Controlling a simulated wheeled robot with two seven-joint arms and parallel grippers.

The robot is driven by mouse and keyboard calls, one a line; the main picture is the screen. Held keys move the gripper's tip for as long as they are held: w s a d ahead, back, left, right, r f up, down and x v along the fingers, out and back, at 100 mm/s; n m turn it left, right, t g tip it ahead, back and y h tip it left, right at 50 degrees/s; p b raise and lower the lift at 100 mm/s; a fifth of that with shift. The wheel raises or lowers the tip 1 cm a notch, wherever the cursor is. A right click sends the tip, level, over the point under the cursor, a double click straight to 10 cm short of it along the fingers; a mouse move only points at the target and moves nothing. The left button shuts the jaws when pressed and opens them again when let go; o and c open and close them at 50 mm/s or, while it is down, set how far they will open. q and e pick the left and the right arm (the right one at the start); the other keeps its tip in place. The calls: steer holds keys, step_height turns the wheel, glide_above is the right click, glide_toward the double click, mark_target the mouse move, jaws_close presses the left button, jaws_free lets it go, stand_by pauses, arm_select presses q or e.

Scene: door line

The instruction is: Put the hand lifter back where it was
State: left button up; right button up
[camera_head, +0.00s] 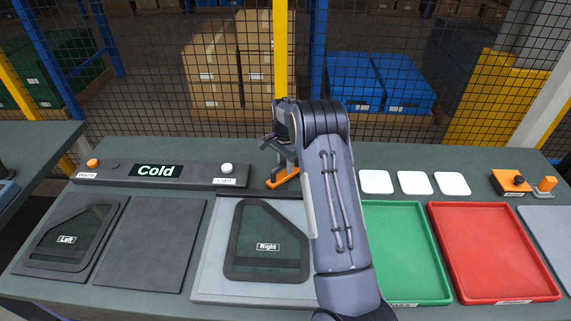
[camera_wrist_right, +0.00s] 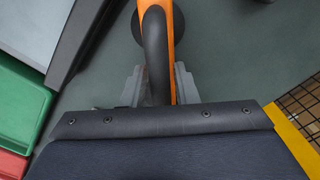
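The hand lifter (camera_head: 283,180) is orange with a black grip and stands at the back middle of the bench, right of the "Cold" panel. My right gripper (camera_head: 277,147) is over it and hides its upper part. In the right wrist view, the lifter's black grip (camera_wrist_right: 157,60) lies between the fingers of my right gripper (camera_wrist_right: 159,84), which look closed against its sides. A round dark disc (camera_wrist_right: 135,22) shows beyond the orange frame. I cannot tell whether the lifter touches the bench. My left gripper is not in view.
The "Cold" panel (camera_head: 205,176) stands left of the lifter. In front are a "Left" glass pane (camera_head: 80,225), a bare dark plate (camera_head: 153,245) and a "Right" pane (camera_head: 267,258). White pads (camera_head: 414,183), a green tray (camera_head: 405,250) and a red tray (camera_head: 495,250) lie right of my arm.

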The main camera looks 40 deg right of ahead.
steer(key=shift+o, duration=1.1)
